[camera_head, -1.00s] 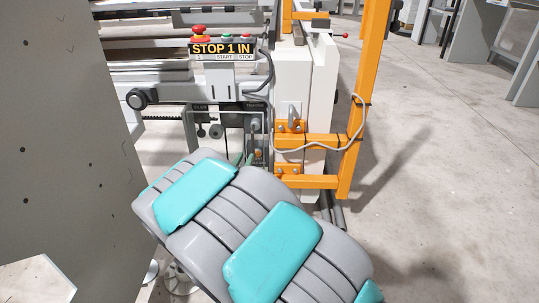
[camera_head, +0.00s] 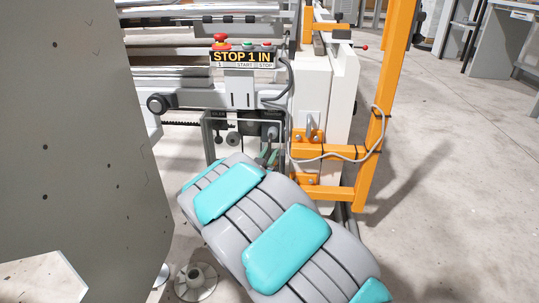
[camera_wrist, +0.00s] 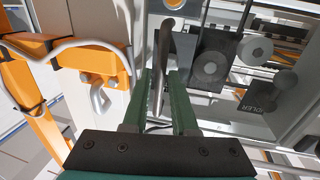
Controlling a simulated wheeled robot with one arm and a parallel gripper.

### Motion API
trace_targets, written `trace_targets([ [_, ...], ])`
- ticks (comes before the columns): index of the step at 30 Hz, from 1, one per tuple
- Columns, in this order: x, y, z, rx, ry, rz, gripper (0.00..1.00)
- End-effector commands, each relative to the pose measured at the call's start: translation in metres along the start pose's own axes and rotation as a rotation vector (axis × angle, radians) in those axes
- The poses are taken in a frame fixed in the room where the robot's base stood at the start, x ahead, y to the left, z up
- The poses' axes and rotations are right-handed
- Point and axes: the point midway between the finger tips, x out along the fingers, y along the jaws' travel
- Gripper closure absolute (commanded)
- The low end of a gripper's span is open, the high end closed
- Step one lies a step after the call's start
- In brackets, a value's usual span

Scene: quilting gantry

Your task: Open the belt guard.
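The belt guard (camera_head: 208,140) is a dark-framed panel low on the machine's front, below the control box. Dark round parts show at it in the head view. My gripper (camera_wrist: 164,76) has two green fingers, one on each side of the handle's lower end. The fingers are apart, and I cannot make out firm contact with the bar. In the head view my gripper (camera_head: 268,156) is small at the guard's lower right, partly hidden by my arm.
An orange frame (camera_head: 366,150) with a grey cable stands just right of the guard. A metal hook (camera_wrist: 100,98) hangs on it. The control box (camera_head: 242,58) with a red stop button is above. A grey panel (camera_head: 70,130) fills the left. Open floor lies right.

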Motion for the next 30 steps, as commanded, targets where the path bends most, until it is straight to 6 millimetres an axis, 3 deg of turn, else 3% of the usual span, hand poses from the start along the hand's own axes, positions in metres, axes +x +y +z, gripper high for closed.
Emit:
trace_targets([
  [5, -0.0001, 0.0001, -0.0002, 0.0, 0.0, 0.0, 0.75],
  [12, -0.0002, 0.0001, -0.0004, 0.0, 0.001, 0.0, 1.0],
  [30, -0.0003, 0.0, -0.0007, 0.0, 0.001, 0.0, 1.0],
])
